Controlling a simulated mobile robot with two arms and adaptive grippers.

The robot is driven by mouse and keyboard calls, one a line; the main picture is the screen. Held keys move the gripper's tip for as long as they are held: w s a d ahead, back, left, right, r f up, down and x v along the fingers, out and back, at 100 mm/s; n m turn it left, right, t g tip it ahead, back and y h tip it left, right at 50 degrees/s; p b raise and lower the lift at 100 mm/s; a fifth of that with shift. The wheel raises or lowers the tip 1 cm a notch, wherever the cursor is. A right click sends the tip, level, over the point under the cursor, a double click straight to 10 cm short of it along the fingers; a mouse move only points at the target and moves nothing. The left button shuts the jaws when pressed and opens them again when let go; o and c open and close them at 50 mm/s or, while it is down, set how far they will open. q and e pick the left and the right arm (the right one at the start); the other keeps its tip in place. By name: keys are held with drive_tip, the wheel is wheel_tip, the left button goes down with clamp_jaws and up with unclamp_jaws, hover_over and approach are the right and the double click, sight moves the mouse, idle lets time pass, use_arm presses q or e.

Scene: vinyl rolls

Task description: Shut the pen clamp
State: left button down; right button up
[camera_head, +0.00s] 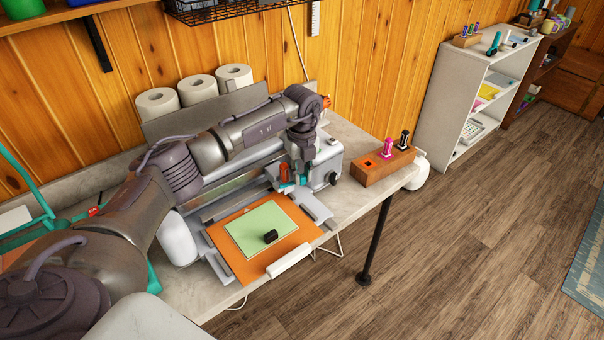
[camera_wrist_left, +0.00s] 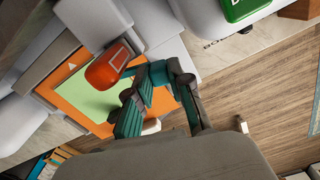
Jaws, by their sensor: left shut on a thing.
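The cutting machine (camera_head: 320,166) stands on the workbench with an orange mat (camera_head: 239,266) and a light green sheet (camera_head: 250,225) in front. My left gripper (camera_head: 296,182) reaches down at its carriage. An orange-red piece (camera_head: 285,172) stands upright just left of the fingers; it shows large in the left wrist view (camera_wrist_left: 108,66), right beside the fingertips. The fingers (camera_wrist_left: 152,78) are shut on what looks like the pen clamp, though they hide most of it and the contact is unclear. My right gripper is not in view.
A wooden block (camera_head: 383,167) with a pink pen (camera_head: 387,147), a black pen (camera_head: 404,139) and an empty orange-rimmed slot stands right of the machine. A small black object (camera_head: 270,237) lies on the green sheet. Paper rolls (camera_head: 197,90) stand behind.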

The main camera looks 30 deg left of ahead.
sight(302, 176)
use_arm(q)
drive_tip(key=c, duration=1)
unclamp_jaws()
drive_tip(key=shift+c, duration=0.2)
wheel_tip(302, 176, up, 12)
